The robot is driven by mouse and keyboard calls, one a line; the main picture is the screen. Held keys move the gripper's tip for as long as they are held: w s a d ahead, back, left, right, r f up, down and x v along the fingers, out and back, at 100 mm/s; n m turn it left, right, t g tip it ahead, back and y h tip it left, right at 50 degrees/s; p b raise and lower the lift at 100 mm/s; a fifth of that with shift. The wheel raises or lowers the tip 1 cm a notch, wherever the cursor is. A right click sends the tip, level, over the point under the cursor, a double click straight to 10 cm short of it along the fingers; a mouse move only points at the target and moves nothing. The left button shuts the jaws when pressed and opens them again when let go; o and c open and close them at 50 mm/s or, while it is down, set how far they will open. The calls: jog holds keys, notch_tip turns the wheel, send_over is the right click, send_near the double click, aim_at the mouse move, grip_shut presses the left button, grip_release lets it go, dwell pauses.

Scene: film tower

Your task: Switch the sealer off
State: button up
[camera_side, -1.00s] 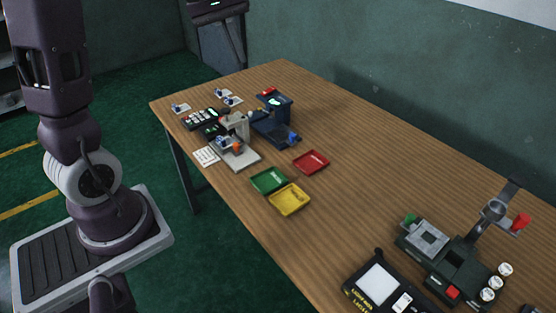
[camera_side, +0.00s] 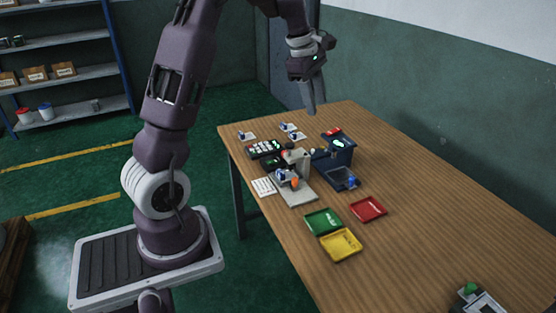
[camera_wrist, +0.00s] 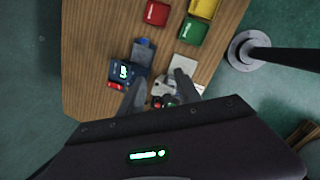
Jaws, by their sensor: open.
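No label in view names the sealer, so I cannot tell for certain which machine it is. A dark blue machine (camera_side: 341,153) stands near the far end of the table, with a lit display and a red part (camera_side: 332,132) on its back. It also shows in the wrist view (camera_wrist: 142,52), with its lit display and the red part (camera_wrist: 116,86). My gripper (camera_side: 312,110) is high above the far end of the table, pointing down. In the wrist view its two fingers (camera_wrist: 158,92) are apart with nothing held between them, and partly cover the machines below.
A grey-based press (camera_side: 295,190) with an orange knob stands beside the blue machine, near a black keypad unit (camera_side: 265,149). Green (camera_side: 323,222), yellow (camera_side: 341,245) and red (camera_side: 368,209) trays lie in front. A device with a green knob (camera_side: 470,288) is cut off at lower right.

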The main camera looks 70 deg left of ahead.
jog(key=a+f+n+g, duration=0.2)
jog(key=a+f+n, duration=0.6)
jog(key=a+f, duration=0.5)
jog(key=n+g, duration=0.1)
jog(key=n, duration=0.3)
send_over(274, 161)
jog(key=shift+y, duration=0.3)
notch_tip(274, 161, down, 8)
jog(key=shift+f, duration=0.2)
notch_tip(274, 161, down, 7)
jog(key=shift+f, duration=0.15)
grip_shut()
